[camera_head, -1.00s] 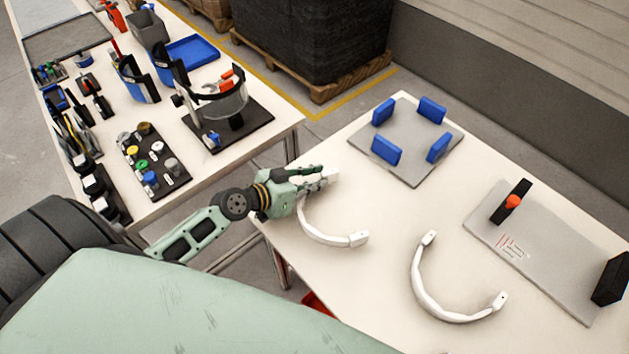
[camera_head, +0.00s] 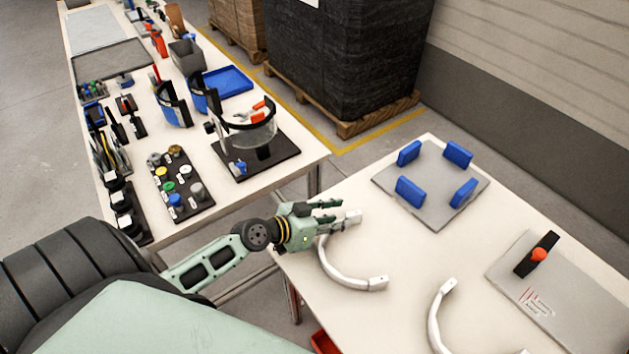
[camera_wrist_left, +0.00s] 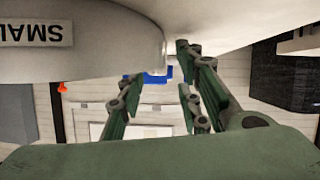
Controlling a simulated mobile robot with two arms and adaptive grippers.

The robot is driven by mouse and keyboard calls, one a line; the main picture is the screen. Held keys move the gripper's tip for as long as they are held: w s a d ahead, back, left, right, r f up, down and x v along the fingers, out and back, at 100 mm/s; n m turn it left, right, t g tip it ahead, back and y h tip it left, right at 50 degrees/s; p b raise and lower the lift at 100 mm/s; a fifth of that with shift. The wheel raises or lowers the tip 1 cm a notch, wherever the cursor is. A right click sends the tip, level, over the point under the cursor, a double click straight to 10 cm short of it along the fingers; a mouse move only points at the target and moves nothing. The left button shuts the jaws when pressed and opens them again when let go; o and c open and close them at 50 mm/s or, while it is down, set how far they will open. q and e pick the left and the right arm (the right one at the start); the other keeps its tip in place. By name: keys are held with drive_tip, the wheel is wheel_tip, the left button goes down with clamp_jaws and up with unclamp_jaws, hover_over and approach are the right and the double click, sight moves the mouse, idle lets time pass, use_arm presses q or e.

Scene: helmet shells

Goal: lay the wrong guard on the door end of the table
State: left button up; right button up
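Two white C-shaped guards lie on the near table (camera_head: 400,245). The nearer-left guard (camera_head: 345,274) has its far end beside my left gripper (camera_head: 338,212); the other guard (camera_head: 436,318) lies to its right, partly cut off by the frame's lower edge. My left gripper's fingers point right at that far end. In the left wrist view, the gripper (camera_wrist_left: 160,100) shows its fingers apart, with no object clearly held between them. A large white curved part (camera_wrist_left: 85,45) with a label reading "SMAL" is close by at upper left. My right gripper is not in view.
A grey plate with blue blocks (camera_head: 432,205) and a grey board with a black bracket and orange knob (camera_head: 545,298) occupy the table's back and right. Another table at left holds a visor stand (camera_head: 255,160), tools and trays. A gap separates the tables.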

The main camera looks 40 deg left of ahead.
use_arm(q)
drive_tip(key=shift+s+a+r, duration=0.2)
drive_tip(key=shift+s+r, duration=0.1)
drive_tip(key=shift+r, duration=0.1)
drive_tip(key=b+v, duration=0.3)
drive_tip(key=v, duration=0.7)
drive_tip(key=shift+f, duration=0.1)
drive_tip(key=shift+s+a+r+b, duration=0.15)
drive_tip(key=shift+s+r+b, duration=0.2)
drive_tip(key=shift+s+r, duration=0.2)
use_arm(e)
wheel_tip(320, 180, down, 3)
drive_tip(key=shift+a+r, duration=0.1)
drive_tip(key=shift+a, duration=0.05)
use_arm(q)
drive_tip(key=shift+f, duration=0.1)
